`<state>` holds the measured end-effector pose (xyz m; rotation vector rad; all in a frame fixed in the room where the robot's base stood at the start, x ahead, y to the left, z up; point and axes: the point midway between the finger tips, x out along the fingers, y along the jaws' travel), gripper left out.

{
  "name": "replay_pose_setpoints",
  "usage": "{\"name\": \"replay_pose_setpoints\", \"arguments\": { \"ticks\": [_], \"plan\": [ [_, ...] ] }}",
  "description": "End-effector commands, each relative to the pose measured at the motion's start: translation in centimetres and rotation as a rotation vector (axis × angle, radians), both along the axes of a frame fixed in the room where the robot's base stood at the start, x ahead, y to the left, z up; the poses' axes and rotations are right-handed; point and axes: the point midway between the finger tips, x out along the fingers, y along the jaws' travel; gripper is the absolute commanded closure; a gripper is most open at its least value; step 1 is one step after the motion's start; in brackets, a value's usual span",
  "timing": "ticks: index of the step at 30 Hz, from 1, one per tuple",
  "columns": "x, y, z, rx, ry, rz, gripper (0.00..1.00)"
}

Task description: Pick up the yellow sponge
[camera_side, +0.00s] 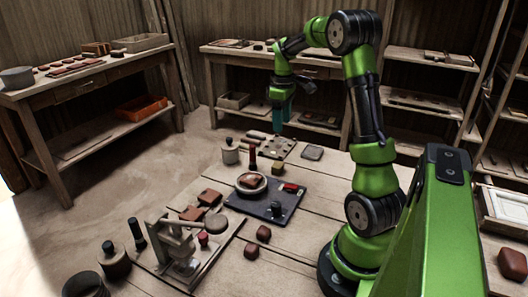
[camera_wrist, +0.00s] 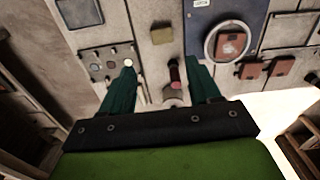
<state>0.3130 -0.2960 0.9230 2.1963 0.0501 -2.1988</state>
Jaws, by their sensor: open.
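The yellow sponge (camera_side: 277,168) is a small dull-yellow block on the wooden table, beside the far edge of the dark blue mat. In the wrist view the sponge (camera_wrist: 159,36) lies beyond my fingertips, near the top centre. My gripper (camera_side: 282,112) hangs in the air above the far part of the table, apart from the sponge. Its two teal fingers are spread with nothing held between them; they also show in the wrist view (camera_wrist: 160,66).
The dark blue mat (camera_side: 252,204) holds a round bowl (camera_side: 251,183) and a red item (camera_side: 291,187). A dark red-handled tool (camera_side: 252,153) and a pale jar (camera_side: 230,152) stand near the sponge. A holed palette (camera_side: 277,147) lies behind. A metal press (camera_side: 183,250) stands at the front.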

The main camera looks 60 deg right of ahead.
Motion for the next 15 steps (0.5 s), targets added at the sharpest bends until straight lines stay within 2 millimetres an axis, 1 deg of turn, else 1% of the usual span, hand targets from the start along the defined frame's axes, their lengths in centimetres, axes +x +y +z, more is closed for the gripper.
{"name": "replay_pose_setpoints", "arguments": {
  "ticks": [2, 5, 12, 15],
  "plan": [
    [0.0, 0.1, -0.8, 0.003, 0.003, 0.017, 0.38],
    [0.0, 0.1, -2.6, 0.005, 0.004, 0.017, 0.38],
    [0.0, 0.2, -7.9, 0.006, 0.003, 0.015, 0.38],
    [0.0, 0.2, -9.7, 0.004, 0.003, 0.016, 0.38]
  ]
}}
